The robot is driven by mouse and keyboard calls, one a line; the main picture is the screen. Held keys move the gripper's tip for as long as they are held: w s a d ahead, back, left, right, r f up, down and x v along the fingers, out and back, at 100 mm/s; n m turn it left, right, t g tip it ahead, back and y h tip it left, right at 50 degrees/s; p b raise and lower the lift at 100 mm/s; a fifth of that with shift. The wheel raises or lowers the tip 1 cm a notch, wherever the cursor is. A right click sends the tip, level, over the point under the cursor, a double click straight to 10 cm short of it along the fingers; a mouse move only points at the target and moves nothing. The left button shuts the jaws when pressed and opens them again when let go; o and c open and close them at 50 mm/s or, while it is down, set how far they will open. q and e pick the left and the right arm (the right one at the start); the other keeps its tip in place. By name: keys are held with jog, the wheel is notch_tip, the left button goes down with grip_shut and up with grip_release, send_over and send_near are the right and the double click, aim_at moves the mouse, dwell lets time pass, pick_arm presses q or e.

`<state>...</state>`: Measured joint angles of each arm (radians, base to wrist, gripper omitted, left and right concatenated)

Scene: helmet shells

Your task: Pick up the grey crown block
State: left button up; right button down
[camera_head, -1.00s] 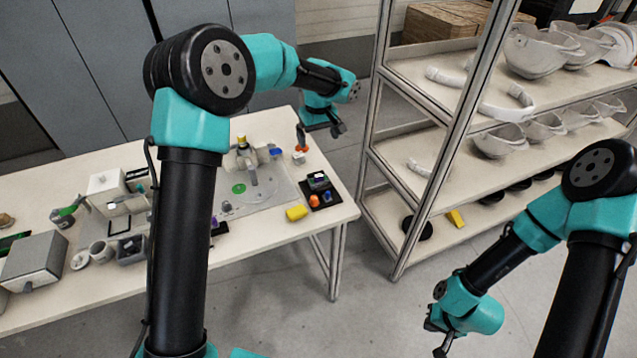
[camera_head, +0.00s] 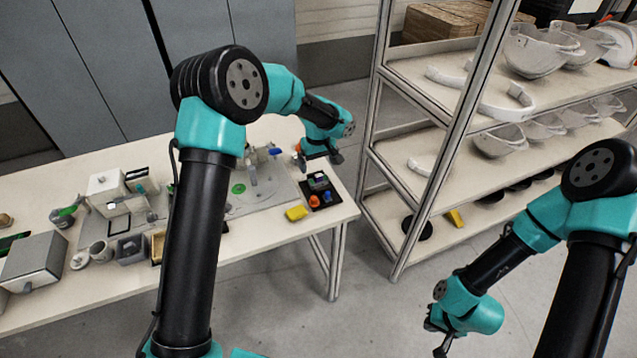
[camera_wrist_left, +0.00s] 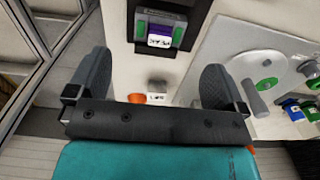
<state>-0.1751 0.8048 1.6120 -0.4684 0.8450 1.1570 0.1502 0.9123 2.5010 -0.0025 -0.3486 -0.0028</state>
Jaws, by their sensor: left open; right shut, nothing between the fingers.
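A small light-grey block (camera_wrist_left: 157,88) with dark marks on its front stands on the white table in the left wrist view. I take it for the grey crown block. It lies between the two fingers of my left gripper (camera_wrist_left: 155,78) as seen from the wrist, apart from both. My left gripper (camera_head: 320,159) is open and empty above the table's right end in the head view, where it hides the block. The height gap cannot be told. My right gripper (camera_head: 439,337) is shut and empty, low at the right, away from the table.
An orange thing (camera_wrist_left: 137,98) is beside the block, partly hidden. A shelf rack (camera_head: 386,190) stands to the right.

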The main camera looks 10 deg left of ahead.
aim_at(319, 175)
pick_arm(q)
jog(key=shift+f, duration=1.1)
jog(key=shift+f, duration=0.1)
jog(key=shift+f, duration=2.5)
jog(key=c, duration=1)
